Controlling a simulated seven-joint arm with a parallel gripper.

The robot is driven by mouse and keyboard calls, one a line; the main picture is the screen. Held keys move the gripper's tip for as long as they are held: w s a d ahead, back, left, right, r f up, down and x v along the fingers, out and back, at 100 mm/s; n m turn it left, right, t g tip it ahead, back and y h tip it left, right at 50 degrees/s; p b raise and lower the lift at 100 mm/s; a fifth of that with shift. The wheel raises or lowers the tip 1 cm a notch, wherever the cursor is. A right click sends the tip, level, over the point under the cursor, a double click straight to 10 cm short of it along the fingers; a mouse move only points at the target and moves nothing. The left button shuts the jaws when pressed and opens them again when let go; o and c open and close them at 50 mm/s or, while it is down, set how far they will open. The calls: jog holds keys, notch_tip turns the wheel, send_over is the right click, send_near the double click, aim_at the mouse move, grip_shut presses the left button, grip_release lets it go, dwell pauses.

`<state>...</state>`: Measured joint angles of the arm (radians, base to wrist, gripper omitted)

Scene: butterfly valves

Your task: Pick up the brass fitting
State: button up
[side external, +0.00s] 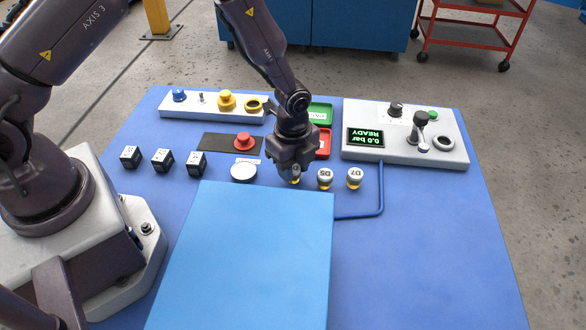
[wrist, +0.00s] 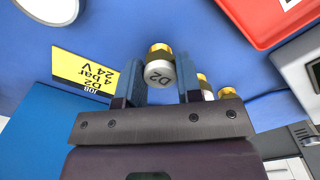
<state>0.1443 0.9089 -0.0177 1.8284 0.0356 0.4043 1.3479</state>
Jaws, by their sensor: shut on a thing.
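A short round fitting marked D2 (wrist: 160,72), with a silver-grey cap, a dark band and a brass-coloured end, sits between my gripper's fingers in the wrist view. My gripper (side external: 293,172) is shut on it, one finger at each side. In the side view most of the fitting is hidden by the gripper; a little yellow shows below the fingers. Two similar fittings, marked D5 (side external: 325,178) and D7 (side external: 355,178), stand in a row to the right. A yellow card (wrist: 86,76) reads JOB D2, 4 bar, 24 V.
A large blue panel (side external: 245,255) fills the near table. A white disc (side external: 243,172) and several black cubes (side external: 163,160) stand left. A control box (side external: 450,150) reading 0.0 bar READY is back right. Red (side external: 324,145) and green (side external: 322,112) trays lie behind my gripper.

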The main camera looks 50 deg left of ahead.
jog(key=shift+r, duration=0.15)
jog(key=shift+r, duration=0.25)
notch_tip(320, 180, up, 3)
jog(key=shift+f, duration=0.2)
jog(key=s+r, duration=0.4)
jog(key=r, duration=0.1)
jog(key=shift+s+a+r, duration=0.15)
jog(key=shift+s+a, duration=0.15)
jog(key=shift+a, duration=0.1)
jog(key=s+r, duration=0.1)
jog(key=s, duration=0.2)
jog(key=s+a+r, duration=0.1)
jog(key=s+r, duration=0.1)
jog(key=s, duration=0.1)
jog(key=s+r, duration=0.1)
jog(key=s, duration=0.2)
jog(key=shift+s+a+r, duration=0.15)
jog(key=shift+a, duration=0.1)
